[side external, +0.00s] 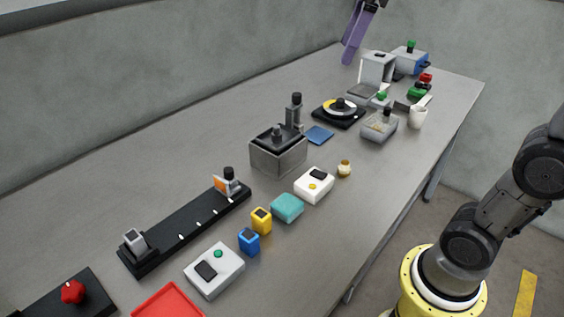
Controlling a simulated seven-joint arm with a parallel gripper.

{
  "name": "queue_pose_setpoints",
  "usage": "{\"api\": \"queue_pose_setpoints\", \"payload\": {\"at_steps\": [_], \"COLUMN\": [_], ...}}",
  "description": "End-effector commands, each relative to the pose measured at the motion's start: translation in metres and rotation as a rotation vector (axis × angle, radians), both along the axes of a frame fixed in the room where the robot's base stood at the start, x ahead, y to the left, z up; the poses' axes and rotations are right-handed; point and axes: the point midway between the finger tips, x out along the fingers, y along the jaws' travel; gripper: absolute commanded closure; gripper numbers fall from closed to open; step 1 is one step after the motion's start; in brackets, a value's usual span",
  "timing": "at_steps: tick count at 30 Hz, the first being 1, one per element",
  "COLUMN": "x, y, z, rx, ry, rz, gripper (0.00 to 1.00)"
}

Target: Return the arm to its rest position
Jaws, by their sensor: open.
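My arm rises from its yellow-ringed base at the right of the side view and leaves the picture at the right edge. The fingertips appear over the far part of the grey table (310,240), clear of the things standing there. The rest of my wrist is out of the picture.
A reel unit (340,107), a grey box (278,150) and a white device (314,185) stand mid-table. A black rail (185,230) and red tray (168,302) are nearer. A silver machine (376,70) and blue container (410,60) stand far back.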

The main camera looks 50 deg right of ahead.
Motion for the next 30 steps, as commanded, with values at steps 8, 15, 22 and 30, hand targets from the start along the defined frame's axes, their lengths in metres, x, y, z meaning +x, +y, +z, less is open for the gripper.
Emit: {"api": "queue_pose_setpoints", "payload": {"at_steps": [8,15,22,30], "x": [-0.09,-0.138,-0.139,-0.137], "y": [0.023,0.029,0.029,0.029], "z": [-0.063,-0.145,-0.183,-0.181], "rx": [0.075,0.165,0.245,0.26], "ry": [-0.093,-0.134,-0.157,-0.166], "rz": [-0.138,-0.314,-0.491,-0.522], "gripper": [0.36,0.36,0.36,0.36]}}
